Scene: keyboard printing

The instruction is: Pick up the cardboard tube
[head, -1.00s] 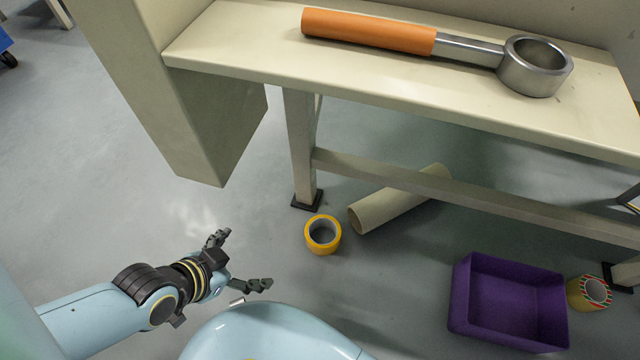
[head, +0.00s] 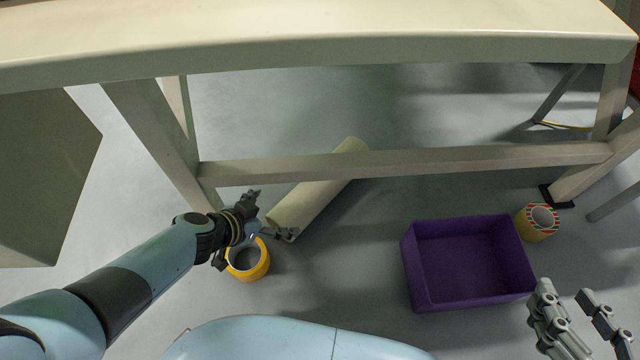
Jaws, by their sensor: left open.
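The cardboard tube (head: 318,194) is beige and lies on the floor, tilted in the picture, its far end passing behind the table's lower crossbar. My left gripper (head: 272,215) is open at the tube's near end. One finger shows to the left of that end and the other overlaps its lower edge; I cannot tell whether they touch it. My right gripper (head: 586,322) is at the lower right corner, partly cut off by the frame, with its fingers apart and nothing seen between them. It is far from the tube.
A yellow tape roll (head: 262,268) lies on the floor just below my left gripper, partly hidden by it. A purple bin (head: 411,268) stands right of centre, with a striped roll (head: 532,232) beside it. The table's crossbar (head: 450,160) and leg (head: 160,135) bound the space around the tube.

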